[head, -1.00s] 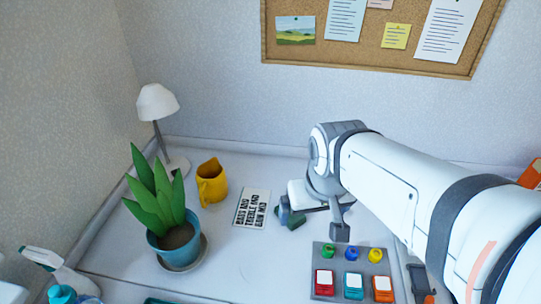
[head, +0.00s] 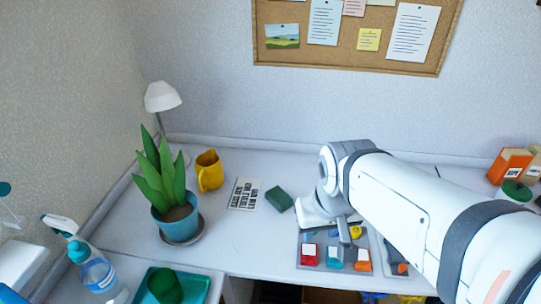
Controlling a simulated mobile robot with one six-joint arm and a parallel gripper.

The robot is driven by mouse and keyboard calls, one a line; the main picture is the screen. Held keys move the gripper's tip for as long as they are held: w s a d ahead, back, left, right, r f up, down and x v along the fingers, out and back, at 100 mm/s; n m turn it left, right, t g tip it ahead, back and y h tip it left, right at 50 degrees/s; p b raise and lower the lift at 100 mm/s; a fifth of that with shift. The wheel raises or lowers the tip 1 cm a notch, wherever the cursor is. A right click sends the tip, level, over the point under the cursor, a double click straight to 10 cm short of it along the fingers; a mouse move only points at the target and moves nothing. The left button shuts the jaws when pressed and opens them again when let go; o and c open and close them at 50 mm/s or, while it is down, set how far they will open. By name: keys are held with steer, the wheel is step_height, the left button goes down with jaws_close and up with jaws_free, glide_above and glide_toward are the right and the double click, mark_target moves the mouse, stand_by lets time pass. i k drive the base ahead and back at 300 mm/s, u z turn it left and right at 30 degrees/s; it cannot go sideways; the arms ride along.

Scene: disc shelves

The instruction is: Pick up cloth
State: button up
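No item is plainly a cloth. A small dark green block-like item (head: 279,198), possibly a folded cloth or a sponge, lies flat on the white desk (head: 250,250), right of a printed card. My gripper (head: 340,236) hangs over the grey panel of coloured items, right of and apart from the green item. Its fingers are small and partly hidden by my wrist, so I cannot tell whether they are open or shut. A dark green rounded thing (head: 165,284) sits in a teal tray (head: 205,290) at the front left; I cannot tell what it is.
The grey panel (head: 305,240) holds red, teal and orange blocks. A spray bottle (head: 97,272) is front left. Orange boxes (head: 509,165) are far right.

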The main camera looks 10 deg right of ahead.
mark_target(276, 196)
steer(key=z, duration=0.9)
steer(key=k, duration=0.6)
steer(key=u, duration=0.7)
steer(key=i, duration=1)
steer(key=u, duration=0.05)
